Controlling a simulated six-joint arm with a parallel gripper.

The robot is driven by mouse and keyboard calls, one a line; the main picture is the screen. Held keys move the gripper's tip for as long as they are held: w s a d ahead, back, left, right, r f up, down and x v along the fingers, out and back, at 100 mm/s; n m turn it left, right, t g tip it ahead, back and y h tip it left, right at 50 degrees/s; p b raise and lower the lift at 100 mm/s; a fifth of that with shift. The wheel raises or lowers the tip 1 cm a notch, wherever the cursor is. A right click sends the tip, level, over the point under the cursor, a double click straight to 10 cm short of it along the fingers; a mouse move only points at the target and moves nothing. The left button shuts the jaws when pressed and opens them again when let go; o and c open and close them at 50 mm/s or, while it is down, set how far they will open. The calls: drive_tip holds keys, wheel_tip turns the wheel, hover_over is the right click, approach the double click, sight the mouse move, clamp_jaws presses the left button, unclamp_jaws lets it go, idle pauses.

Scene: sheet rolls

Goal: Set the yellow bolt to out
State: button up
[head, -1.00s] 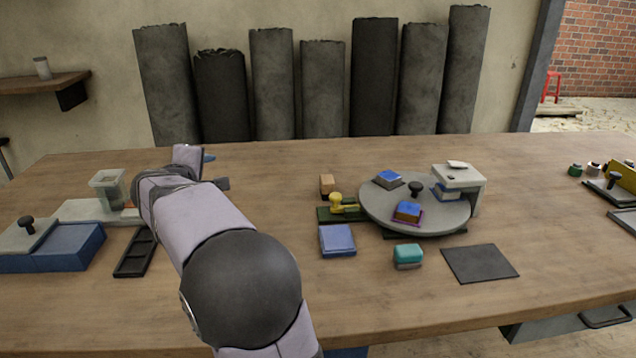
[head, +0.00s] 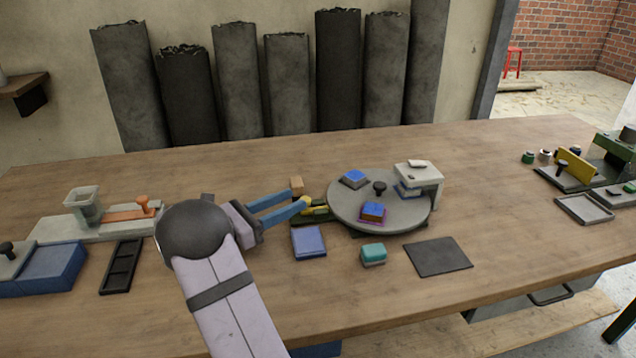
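The yellow bolt (head: 317,210) lies on a dark green base at the left edge of the grey round turntable (head: 345,212). Its knob is partly hidden by my gripper. My gripper (head: 299,197) reaches in from the left with its two blue fingers spread apart. The near fingertip is at the bolt's knob; I cannot tell whether it touches. Nothing shows held between the fingers.
The turntable carries blue-topped blocks and a black knob (head: 379,187), with a pale stand (head: 425,173) at its right edge. A blue block (head: 308,243), a teal block (head: 373,253) and a dark mat (head: 438,257) lie in front. The table's front right is clear.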

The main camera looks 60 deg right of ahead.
sight(318, 202)
drive_tip(key=shift+s+d+f+m+p, duration=0.3)
drive_tip(key=shift+d+f+m+p, duration=0.35)
drive_tip(key=shift+d, duration=0.25)
drive_tip(key=shift+x, duration=3.65)
drive_tip(key=shift+f, duration=0.15)
drive_tip(key=shift+c, duration=0.4)
